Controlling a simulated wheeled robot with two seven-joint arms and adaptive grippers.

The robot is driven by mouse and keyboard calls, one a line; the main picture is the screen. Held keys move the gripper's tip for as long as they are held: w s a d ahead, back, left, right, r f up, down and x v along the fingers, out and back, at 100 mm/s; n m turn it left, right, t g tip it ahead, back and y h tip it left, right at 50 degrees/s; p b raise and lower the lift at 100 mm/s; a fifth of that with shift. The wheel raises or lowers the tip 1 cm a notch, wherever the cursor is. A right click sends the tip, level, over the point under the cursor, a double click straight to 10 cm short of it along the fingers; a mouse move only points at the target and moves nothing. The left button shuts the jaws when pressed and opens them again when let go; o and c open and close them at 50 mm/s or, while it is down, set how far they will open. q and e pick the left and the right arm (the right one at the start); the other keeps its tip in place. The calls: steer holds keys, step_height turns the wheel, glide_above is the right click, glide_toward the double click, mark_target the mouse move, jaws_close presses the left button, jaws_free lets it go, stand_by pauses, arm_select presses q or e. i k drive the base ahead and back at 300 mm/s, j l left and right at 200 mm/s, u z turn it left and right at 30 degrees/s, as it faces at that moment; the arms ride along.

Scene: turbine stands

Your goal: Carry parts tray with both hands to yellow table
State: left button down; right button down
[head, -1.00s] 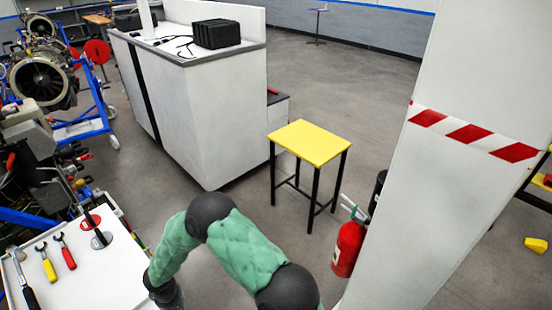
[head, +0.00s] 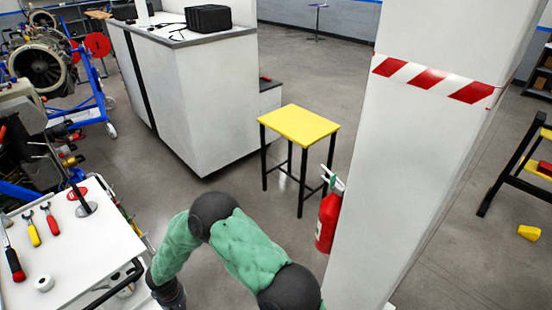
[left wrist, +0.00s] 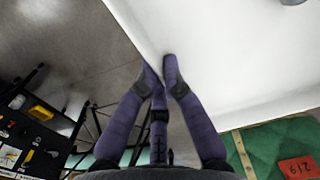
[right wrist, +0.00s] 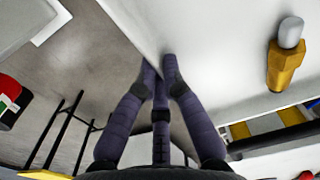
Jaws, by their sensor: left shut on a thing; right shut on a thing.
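The yellow table (head: 300,124), a small yellow top on black legs, stands at the middle of the head view with its top bare. The white tray shows only in part, in the left wrist view (left wrist: 235,50) and the right wrist view (right wrist: 205,55). My left gripper (left wrist: 162,68) is shut on one edge of the tray. My right gripper (right wrist: 160,68) is shut on another edge. A brass-coloured part with a pale tip (right wrist: 286,55) lies on the tray. Neither gripper shows in the head view.
A white tool cart (head: 85,255) with wrenches stands at the lower left. A white pillar (head: 420,170) and a red fire extinguisher (head: 327,222) stand right of the yellow table. A white counter (head: 205,110) is behind it, left. Grey floor is open left of the table.

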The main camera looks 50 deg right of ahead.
mark_target(298, 122)
steer(key=i+l+z, duration=0.3)
steer(key=i+z, duration=0.3)
steer(key=i+l+z, duration=0.2)
steer(key=i+z, duration=0.25)
steer(key=i, duration=0.15)
steer(key=i+z, duration=0.45)
steer(key=i, duration=0.15)
steer(key=i+u, duration=0.2)
steer(key=i, duration=0.25)
steer(key=i+l+u, duration=0.15)
steer(key=i, duration=0.3)
steer(key=i+l+u, duration=0.2)
steer(key=i, duration=0.25)
steer(key=i+u, duration=0.45)
steer(key=i, duration=0.2)
steer(key=i+j+z, duration=0.1)
steer(key=z, duration=0.35)
steer(key=j+z, duration=0.25)
steer(key=z, duration=0.2)
steer(key=j+z, duration=0.2)
steer(key=z, duration=0.25)
steer(key=j+z, duration=0.2)
steer(key=z, duration=0.25)
steer(key=j+z, duration=0.2)
steer(key=z, duration=0.25)
steer(key=j+z, duration=0.15)
steer(key=z, duration=0.25)
steer(key=i, duration=1)
